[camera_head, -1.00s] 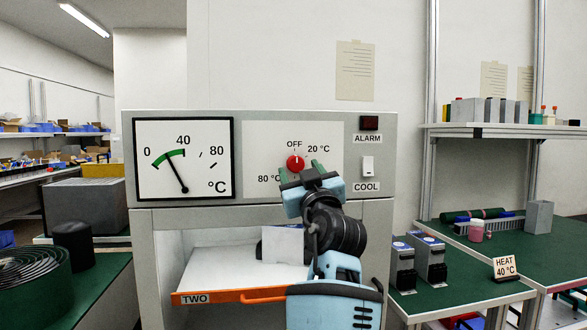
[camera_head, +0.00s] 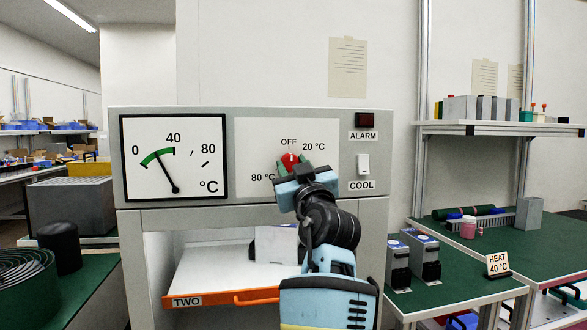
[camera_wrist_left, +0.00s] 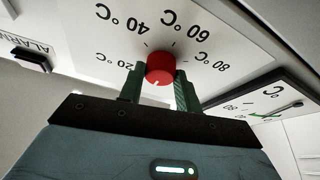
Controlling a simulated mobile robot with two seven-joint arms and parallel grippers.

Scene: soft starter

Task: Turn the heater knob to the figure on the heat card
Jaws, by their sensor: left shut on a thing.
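The red heater knob (camera_head: 290,161) sits on the white panel of the grey cabinet, with its white mark toward OFF. It also shows in the wrist view (camera_wrist_left: 160,68), with 20, 40, 60 and 80 °C printed around it, upside down there. My left gripper (camera_head: 293,164) is shut on the knob, its green fingers on either side of it (camera_wrist_left: 159,82). The gripper hides part of the scale in the head view. The heat card (camera_head: 498,265) reads HEAT 40 °C and stands on the green bench at the right. My right gripper is not in view.
A dial gauge (camera_head: 173,157) left of the knob has its needle in the green band between 0 and 40. Right of the knob are a dark red alarm lamp (camera_head: 366,120) and a white COOL switch (camera_head: 363,164). An orange-edged shelf (camera_head: 220,298) marked TWO sits below.

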